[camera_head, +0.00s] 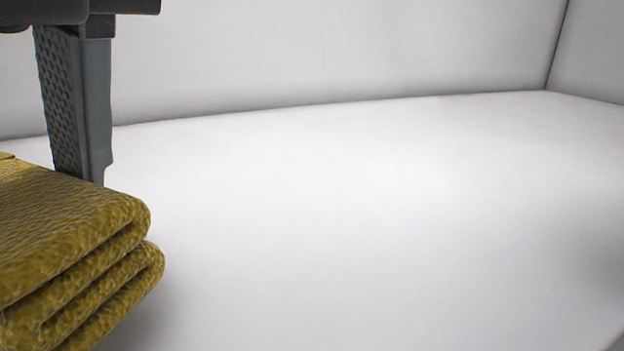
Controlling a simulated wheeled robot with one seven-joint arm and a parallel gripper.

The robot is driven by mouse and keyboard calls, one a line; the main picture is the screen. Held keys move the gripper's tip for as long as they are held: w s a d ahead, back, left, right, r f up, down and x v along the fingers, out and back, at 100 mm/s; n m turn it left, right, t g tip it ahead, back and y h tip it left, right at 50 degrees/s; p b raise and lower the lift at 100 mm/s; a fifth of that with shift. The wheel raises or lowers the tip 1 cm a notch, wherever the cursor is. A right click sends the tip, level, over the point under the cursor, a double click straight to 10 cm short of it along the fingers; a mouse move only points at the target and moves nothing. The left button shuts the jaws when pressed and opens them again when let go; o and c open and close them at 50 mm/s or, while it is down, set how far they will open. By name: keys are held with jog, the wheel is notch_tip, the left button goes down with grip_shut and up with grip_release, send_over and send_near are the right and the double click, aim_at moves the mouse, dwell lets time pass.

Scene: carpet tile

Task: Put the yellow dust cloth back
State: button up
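The yellow dust cloth (62,232) is folded into a thick stack of layers at the lower left, cut off by the left and bottom picture edges. It looks close to the camera and its rounded folds face right. My gripper (85,120) reaches down from the top left. One dark grey finger with a dimpled pad shows, and its tip ends behind the cloth's far edge. The other finger is not visible. I cannot tell whether the finger touches the cloth, or whether the cloth rests on the white surface or is held above it.
A plain white surface (380,220) fills the middle and right and is empty. A white back wall (330,50) rises behind it, and a side wall (595,50) meets it in a corner at the upper right.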

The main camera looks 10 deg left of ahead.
jog(key=shift+f+b, duration=0.4)
jog(key=shift+f, duration=0.65)
jog(key=shift+f, duration=0.15)
jog(key=o, duration=1.3)
jog(key=shift+r, duration=0.25)
jog(key=p+v, duration=0.7)
jog(key=v, duration=0.4)
jog(key=shift+d+r+p, duration=0.2)
jog(key=shift+r+p, duration=0.15)
